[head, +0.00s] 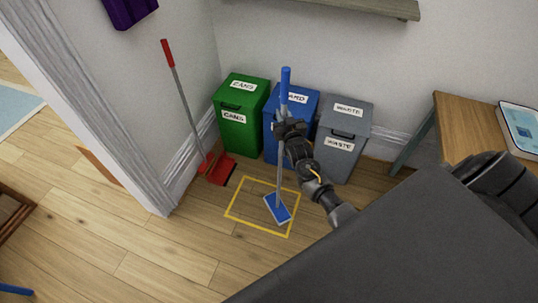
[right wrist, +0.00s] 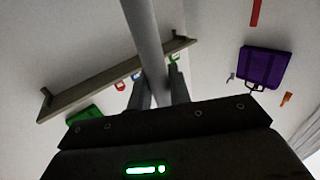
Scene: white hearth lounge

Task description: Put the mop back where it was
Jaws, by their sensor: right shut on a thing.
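The mop has a blue grip (head: 285,85), a grey pole and a flat blue head (head: 277,208). It stands nearly upright, with its head inside the yellow outlined rectangle (head: 233,205) on the floor; I cannot tell whether the head touches the floor. My right gripper (head: 285,128) is shut on the mop's pole below the blue grip. In the right wrist view the grey pole (right wrist: 145,40) passes up between the fingers (right wrist: 160,92). My left gripper is not in view.
Green (head: 240,112), blue (head: 270,135) and grey (head: 342,140) bins stand along the wall behind the mop. A red broom or dustpan (head: 217,168) stands left. A wooden table (head: 465,125) is at right. A shelf (head: 375,8) is above.

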